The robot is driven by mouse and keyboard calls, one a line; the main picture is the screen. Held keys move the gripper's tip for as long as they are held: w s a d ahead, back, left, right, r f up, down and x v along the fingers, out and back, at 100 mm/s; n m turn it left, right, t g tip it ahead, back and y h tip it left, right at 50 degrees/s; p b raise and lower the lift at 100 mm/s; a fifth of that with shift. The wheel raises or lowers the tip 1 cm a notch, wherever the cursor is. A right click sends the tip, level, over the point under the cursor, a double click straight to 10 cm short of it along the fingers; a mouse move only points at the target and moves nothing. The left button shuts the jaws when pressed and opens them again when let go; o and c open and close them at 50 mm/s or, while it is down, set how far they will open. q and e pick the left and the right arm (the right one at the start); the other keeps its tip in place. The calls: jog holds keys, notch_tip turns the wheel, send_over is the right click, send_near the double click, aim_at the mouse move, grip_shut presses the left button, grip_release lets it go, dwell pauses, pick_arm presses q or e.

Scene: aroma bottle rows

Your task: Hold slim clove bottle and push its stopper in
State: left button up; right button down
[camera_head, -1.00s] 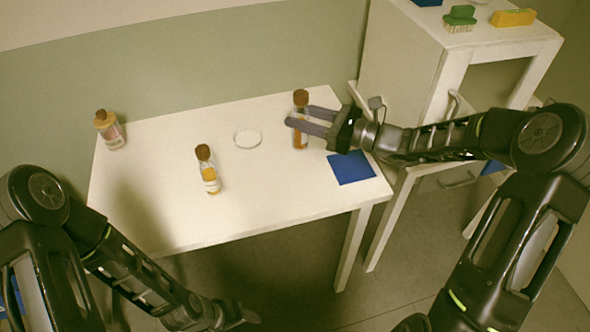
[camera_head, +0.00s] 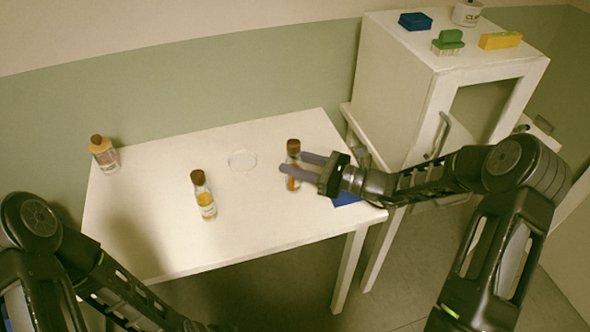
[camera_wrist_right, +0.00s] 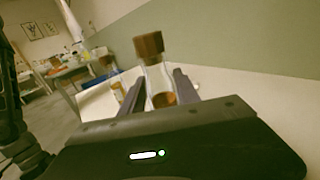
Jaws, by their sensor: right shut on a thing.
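A slim amber bottle (camera_head: 292,180) with a brown stopper (camera_head: 293,147) is at the right of the white table. My right gripper (camera_head: 289,164) is shut on it from the right, one finger on each side. In the right wrist view the bottle (camera_wrist_right: 157,80) is upright between the fingers, with its stopper (camera_wrist_right: 149,44) above them. I cannot tell whether its base touches the table, and no label is readable.
A wider bottle (camera_head: 105,158) stands at the back left of the table (camera_head: 160,235). A round clear dish or ring (camera_head: 242,160) lies between the bottles. A blue pad (camera_head: 345,199) lies partly behind my right gripper. A white cabinet (camera_head: 400,100) stands at the right.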

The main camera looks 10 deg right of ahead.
notch_tip(320, 180, down, 3)
jog(key=shift+r, duration=0.1)
jog(key=c, duration=0.9)
grip_release()
